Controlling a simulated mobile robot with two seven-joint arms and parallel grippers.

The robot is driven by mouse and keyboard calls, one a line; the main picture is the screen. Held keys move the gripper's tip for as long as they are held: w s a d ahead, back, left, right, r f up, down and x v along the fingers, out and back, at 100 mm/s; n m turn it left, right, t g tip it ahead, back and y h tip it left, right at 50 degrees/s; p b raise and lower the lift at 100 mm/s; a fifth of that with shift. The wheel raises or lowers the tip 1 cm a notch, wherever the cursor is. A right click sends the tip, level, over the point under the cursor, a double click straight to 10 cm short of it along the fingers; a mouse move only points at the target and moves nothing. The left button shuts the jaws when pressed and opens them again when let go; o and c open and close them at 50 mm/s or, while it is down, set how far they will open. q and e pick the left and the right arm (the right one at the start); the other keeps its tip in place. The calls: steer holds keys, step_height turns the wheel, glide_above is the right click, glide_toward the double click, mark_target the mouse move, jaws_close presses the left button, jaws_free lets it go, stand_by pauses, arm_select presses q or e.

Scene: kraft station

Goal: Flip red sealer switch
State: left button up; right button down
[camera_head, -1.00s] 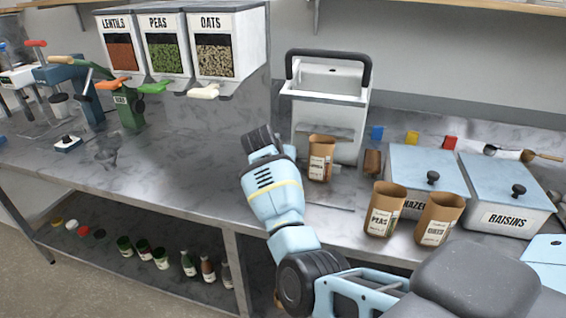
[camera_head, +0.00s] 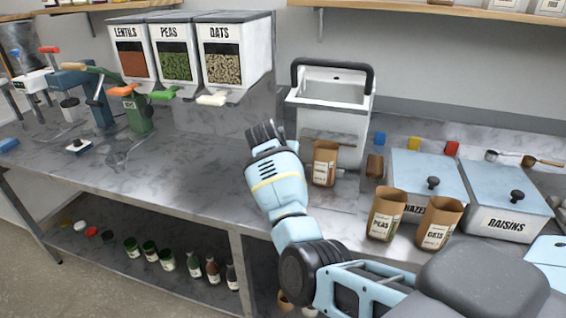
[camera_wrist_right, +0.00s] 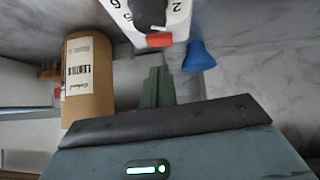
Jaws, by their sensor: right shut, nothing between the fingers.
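The white sealer (camera_head: 335,128) with a black handle stands against the back wall in the head view. Its red switch (camera_wrist_right: 158,40) shows in the right wrist view, below a black knob (camera_wrist_right: 148,12) on a white face with numbers; the head view does not show this switch. My right gripper (camera_head: 264,131) is just left of the sealer's front. In the right wrist view its green fingers (camera_wrist_right: 158,86) are shut and empty, a little below the red switch in the picture. Contact with it cannot be told. My left gripper is not in view.
A brown lentils bag (camera_wrist_right: 87,75) stands close beside the fingers, also in the head view (camera_head: 324,163). A blue piece (camera_wrist_right: 198,57) sits right of the switch. Peas (camera_head: 385,215) and oats (camera_head: 438,223) bags stand right.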

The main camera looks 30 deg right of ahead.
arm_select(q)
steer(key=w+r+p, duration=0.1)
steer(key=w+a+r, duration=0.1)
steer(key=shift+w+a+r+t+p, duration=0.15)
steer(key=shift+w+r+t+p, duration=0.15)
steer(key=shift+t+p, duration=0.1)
arm_select(e)
steer(key=s+d+v, duration=0.1)
steer(key=v, duration=0.9)
steer(key=shift+r, duration=0.6)
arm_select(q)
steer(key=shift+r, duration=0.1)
arm_select(e)
steer(key=shift+s, duration=0.15)
